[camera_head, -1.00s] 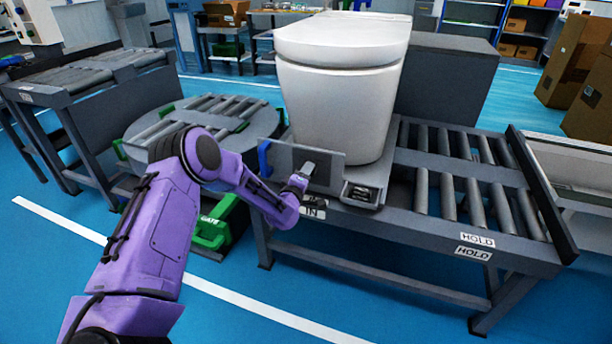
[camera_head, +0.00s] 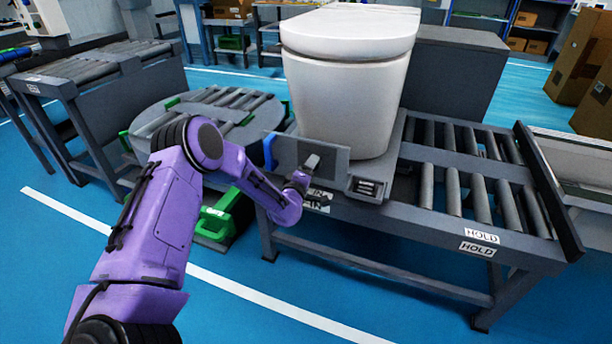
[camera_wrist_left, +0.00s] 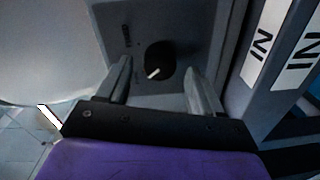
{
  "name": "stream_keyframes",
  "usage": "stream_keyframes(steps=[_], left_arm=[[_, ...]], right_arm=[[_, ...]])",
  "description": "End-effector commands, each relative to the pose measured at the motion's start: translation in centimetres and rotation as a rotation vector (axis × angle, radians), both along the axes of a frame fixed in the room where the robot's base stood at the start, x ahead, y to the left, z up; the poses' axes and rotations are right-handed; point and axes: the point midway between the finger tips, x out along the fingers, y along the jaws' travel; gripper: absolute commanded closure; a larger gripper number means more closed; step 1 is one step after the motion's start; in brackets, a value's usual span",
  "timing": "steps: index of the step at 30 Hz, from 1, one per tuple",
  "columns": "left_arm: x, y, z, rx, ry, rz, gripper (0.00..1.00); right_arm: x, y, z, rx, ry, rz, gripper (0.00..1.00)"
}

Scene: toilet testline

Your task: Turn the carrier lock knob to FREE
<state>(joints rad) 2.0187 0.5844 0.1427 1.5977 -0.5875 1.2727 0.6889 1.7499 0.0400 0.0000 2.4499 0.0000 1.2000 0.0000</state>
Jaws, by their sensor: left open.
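The carrier lock knob (camera_wrist_left: 159,59) is a round black knob with a white pointer mark, on a dark grey panel (camera_wrist_left: 200,22) in the left wrist view. The pointer aims toward the lower left of that view. Small lettering beside it is too small to read. My left gripper (camera_wrist_left: 158,65) is open, with one finger on each side of the knob; I cannot tell whether they touch it. In the head view my left gripper (camera_head: 311,163) is at the carrier's front plate (camera_head: 338,160), below the white toilet (camera_head: 345,90), and the knob is hidden. My right gripper is not in view.
The toilet stands on a roller conveyor (camera_head: 455,180) with HOLD labels and an IN label (camera_wrist_left: 297,60). A blue part (camera_head: 269,151) is at the plate's left edge. A round roller turntable (camera_head: 215,112) stands left, with a green GATE part (camera_head: 215,215) below. Blue floor in front is clear.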

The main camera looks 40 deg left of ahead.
Motion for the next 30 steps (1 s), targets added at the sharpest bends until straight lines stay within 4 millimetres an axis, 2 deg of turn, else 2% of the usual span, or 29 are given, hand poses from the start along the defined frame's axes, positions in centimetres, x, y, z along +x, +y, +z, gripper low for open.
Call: stream_keyframes(steps=[6,12,16,30], left_arm=[[-5.1,-1.3,0.4,-0.002,0.003,-0.001,0.34],[-8.3,-2.1,0.4,-0.002,0.001,-0.001,0.34],[-8.9,-2.2,0.4,-0.001,0.001,0.000,0.34],[-8.9,-2.2,0.4,0.002,0.002,-0.001,0.34]], right_arm=[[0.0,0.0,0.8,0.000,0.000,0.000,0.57],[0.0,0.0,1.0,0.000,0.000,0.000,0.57],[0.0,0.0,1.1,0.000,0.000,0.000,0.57],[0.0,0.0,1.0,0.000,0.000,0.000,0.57]])
